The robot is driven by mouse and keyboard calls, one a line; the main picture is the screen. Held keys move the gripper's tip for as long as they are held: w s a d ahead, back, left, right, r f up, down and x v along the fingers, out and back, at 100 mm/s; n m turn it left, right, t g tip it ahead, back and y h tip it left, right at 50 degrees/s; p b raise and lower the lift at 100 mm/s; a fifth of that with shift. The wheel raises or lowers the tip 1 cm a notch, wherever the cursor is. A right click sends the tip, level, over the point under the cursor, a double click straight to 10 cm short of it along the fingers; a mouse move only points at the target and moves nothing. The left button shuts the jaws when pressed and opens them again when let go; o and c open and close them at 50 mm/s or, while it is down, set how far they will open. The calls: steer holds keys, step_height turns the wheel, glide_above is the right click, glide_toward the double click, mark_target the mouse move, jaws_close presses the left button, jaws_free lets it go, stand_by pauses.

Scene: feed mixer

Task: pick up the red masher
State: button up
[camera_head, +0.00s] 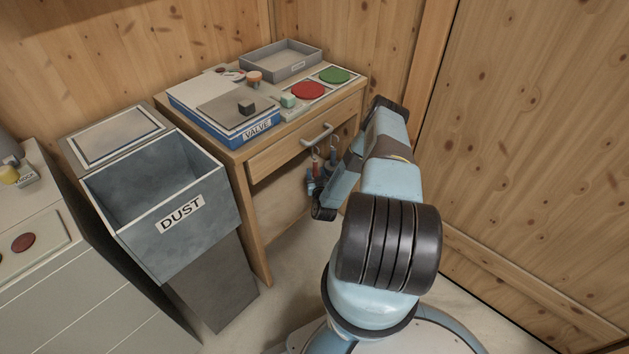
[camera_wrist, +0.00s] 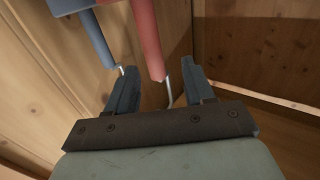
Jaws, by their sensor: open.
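The red masher hangs below the front of the wooden table's drawer, its red handle (camera_head: 316,167) small in the head view. In the wrist view its red handle (camera_wrist: 147,38) comes down from the top edge, and a thin metal end shows between my fingers. Its head is out of that view. My gripper (camera_wrist: 160,72) is open, with one finger on each side of the handle's near end; I cannot tell whether either touches it. In the head view my gripper (camera_head: 312,182) is low beneath the drawer, close to the masher, partly hidden by my wrist.
A blue-handled tool (camera_wrist: 92,38) hangs just left of the red one in the wrist view. The drawer (camera_head: 300,143) and its handle are above. A grey DUST bin (camera_head: 200,235) stands left of the table. A wooden wall (camera_head: 540,150) stands on the right.

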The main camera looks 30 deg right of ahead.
mark_target(316, 166)
steer(key=shift+d+x, duration=0.15)
steer(key=shift+x, duration=1.2)
steer(key=shift+d+x, duration=0.2)
steer(key=shift+x, duration=1.15)
steer(key=shift+s, duration=0.1)
steer(key=shift+c, duration=0.2)
jaws_close()
